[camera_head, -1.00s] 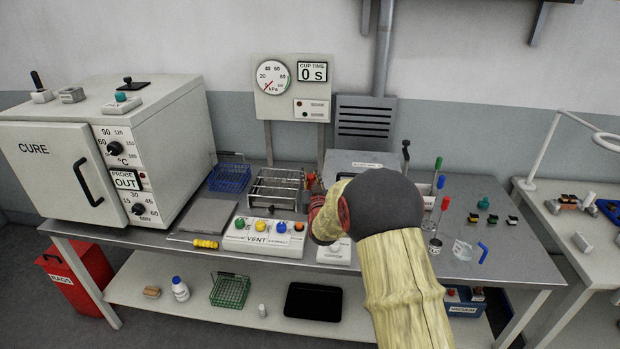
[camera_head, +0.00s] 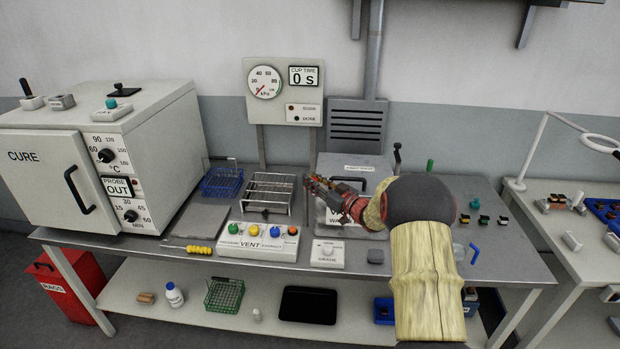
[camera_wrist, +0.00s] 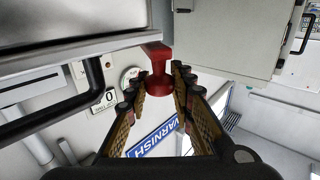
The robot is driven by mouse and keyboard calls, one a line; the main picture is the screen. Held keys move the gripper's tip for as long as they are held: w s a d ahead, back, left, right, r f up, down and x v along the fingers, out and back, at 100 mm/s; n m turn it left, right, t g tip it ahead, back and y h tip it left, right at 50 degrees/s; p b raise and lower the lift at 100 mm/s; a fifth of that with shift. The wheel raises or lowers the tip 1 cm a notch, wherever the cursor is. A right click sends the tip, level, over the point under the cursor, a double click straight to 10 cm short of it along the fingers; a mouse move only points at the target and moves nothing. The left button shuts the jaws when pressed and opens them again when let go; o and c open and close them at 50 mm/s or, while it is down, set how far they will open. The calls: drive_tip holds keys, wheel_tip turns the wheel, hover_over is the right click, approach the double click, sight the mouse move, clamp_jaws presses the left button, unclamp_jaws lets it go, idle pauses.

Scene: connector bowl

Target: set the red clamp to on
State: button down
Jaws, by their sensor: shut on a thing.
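The red clamp (camera_wrist: 159,80) shows in the wrist view as a red knob with a broad flange and a red piece above it, below the edge of a pale grey box. My gripper (camera_wrist: 160,84) has one finger on each side of the knob and is shut on it. In the head view my gripper (camera_head: 312,186) points left in front of a grey metal box (camera_head: 352,165) with a handle and lettering on its front. The clamp cannot be made out there; my gripper and wrist cover that area.
A wire rack (camera_head: 268,193) and blue basket (camera_head: 222,183) stand left of my gripper. The VENT button panel (camera_head: 257,242) and a white switch box (camera_head: 327,254) sit in front. A black-topped lever (camera_head: 397,158) stands behind my arm. The cure oven (camera_head: 75,160) is at far left.

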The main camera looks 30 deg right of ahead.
drive_tip(key=shift+d+n+y+p, duration=0.35)
drive_tip(key=shift+n+y+p, duration=0.15)
drive_tip(key=shift+y, duration=0.3)
drive_tip(key=shift+g, duration=0.3)
drive_tip(key=c, duration=1.5)
unclamp_jaws()
